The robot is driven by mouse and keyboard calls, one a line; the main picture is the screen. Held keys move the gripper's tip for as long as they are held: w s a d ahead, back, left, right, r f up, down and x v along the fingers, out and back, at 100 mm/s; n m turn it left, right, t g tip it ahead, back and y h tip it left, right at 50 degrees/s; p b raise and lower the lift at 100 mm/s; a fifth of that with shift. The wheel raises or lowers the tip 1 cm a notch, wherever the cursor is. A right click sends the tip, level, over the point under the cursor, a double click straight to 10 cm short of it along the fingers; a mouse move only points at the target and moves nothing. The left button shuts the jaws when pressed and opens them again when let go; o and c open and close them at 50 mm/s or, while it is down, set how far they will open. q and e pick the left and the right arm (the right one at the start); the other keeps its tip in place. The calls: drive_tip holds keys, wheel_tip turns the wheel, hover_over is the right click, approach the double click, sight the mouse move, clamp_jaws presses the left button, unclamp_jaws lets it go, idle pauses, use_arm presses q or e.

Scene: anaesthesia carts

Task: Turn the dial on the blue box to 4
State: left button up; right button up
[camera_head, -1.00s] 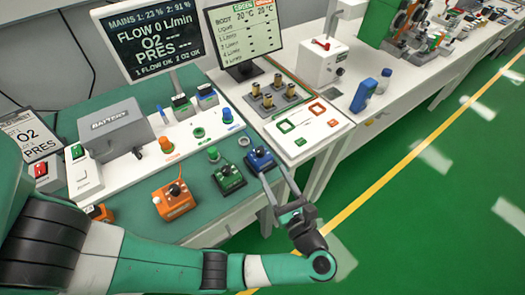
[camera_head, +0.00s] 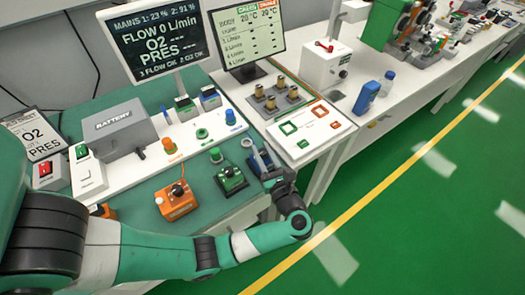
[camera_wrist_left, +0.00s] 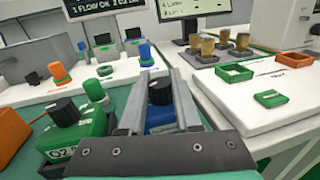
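The blue box (camera_wrist_left: 163,128) sits on the green-topped bench, at the right end of a row of boxes. Its black dial (camera_wrist_left: 160,90) shows between the fingers of my left gripper (camera_wrist_left: 158,76) in the left wrist view. The fingers are apart, one on each side of the dial; I cannot tell whether they touch it. In the head view my left gripper (camera_head: 262,157) covers most of the blue box. The dial's setting and any numbers on the box cannot be read. My right gripper is not in view.
A green box (camera_head: 230,180) with a black knob stands just left of the blue box, and an orange box (camera_head: 176,200) is further left. A white panel (camera_head: 318,140) with green and orange frames lies to the right. Monitors stand behind.

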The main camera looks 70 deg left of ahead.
use_arm(q)
clamp_jaws()
drive_tip(key=m+t+p, duration=0.1)
drive_tip(key=t, duration=0.1)
drive_tip(key=m+t+p, duration=0.1)
drive_tip(key=m+t, duration=0.1)
drive_tip(key=t, duration=0.1)
drive_tip(key=shift+s+r+h, duration=0.15)
drive_tip(key=shift+h, duration=0.15)
drive_tip(key=shift+m+t+h+p, duration=0.45)
drive_tip(key=shift+m+t, duration=0.35)
drive_tip(key=shift+t, duration=0.3)
drive_tip(key=shift+f, duration=0.2)
drive_tip(key=o, duration=0.6)
unclamp_jaws()
drive_tip(key=v, duration=1.1)
drive_tip(key=shift+d+p, duration=0.3)
drive_tip(key=shift+p, duration=0.1)
